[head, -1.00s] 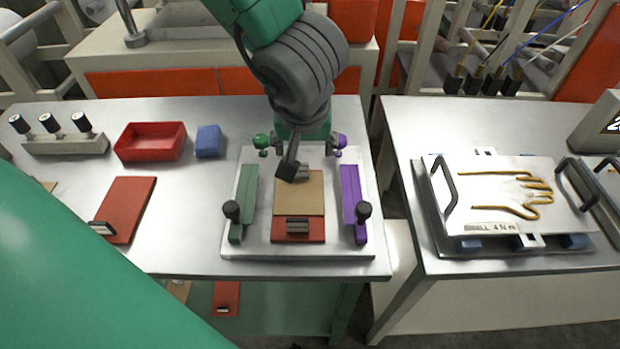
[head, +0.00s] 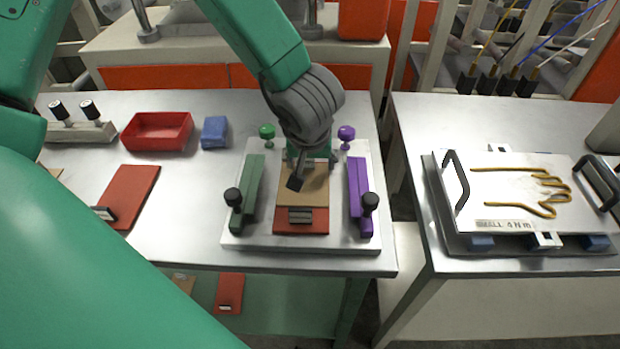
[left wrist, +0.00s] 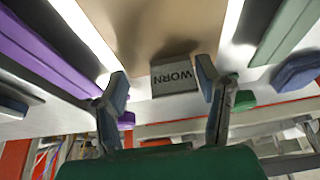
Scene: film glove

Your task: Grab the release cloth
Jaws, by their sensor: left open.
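The release cloth, a tan sheet (head: 310,190), lies flat on a red plate (head: 288,222) in a metal fixture. It fills the upper middle of the left wrist view (left wrist: 165,25). A grey tab marked WORN (left wrist: 175,80) sits at its edge. My left gripper (head: 308,174) is over the cloth's far end and hides part of it in the head view. In the left wrist view its fingers (left wrist: 163,76) are apart, one on each side of the tab, with nothing gripped. I cannot tell how high they are above it. My right gripper is not in view.
A green bar (head: 249,185) and a purple bar (head: 356,185) with black knobs flank the cloth. A red tray (head: 157,148) and blue block (head: 214,133) are at the left. A plate with a hand-shaped outline (head: 500,196) is on the right table.

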